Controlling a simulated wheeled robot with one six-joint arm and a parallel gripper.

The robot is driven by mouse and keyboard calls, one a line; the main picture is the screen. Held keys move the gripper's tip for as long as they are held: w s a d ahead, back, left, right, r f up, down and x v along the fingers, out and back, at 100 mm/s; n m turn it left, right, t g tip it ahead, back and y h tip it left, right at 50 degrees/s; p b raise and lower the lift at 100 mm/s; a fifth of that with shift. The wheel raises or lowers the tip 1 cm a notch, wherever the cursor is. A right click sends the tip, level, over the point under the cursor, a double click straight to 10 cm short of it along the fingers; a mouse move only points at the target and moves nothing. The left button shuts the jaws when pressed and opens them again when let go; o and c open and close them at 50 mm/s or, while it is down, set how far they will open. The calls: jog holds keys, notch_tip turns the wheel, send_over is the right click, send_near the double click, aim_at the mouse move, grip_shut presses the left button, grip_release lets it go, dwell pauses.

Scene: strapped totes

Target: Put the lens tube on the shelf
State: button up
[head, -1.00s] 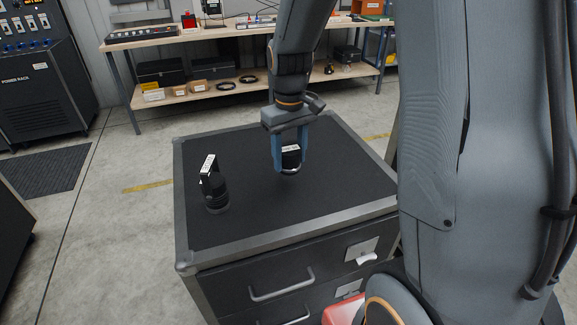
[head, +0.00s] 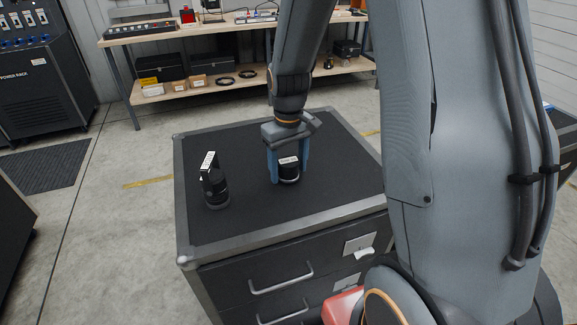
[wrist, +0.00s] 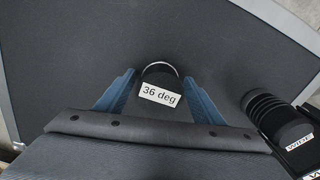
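A short black cylinder labelled "36 deg" (head: 288,173) stands upright on the dark cart top (head: 245,150); it also shows in the wrist view (wrist: 160,82). My gripper (head: 288,180) has its blue fingers on either side of it, with small gaps between fingers and cylinder in the wrist view (wrist: 160,77). A ribbed black tube (head: 216,190) stands to the left on the cart; in the wrist view this ribbed tube (wrist: 275,112) carries a label reading "WIDE". I cannot tell which is the lens tube. The bench's lower shelf (head: 205,90) is at the back.
A black block with a white label (head: 209,164) is against the ribbed tube. The lower shelf holds dark cases, small boxes and cable coils (head: 248,74). The bench top (head: 215,27) carries equipment. A power rack (head: 40,80) stands at the left. The cart's rear is clear.

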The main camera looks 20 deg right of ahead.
aim_at(286, 160)
jog(key=shift+r, duration=0.1)
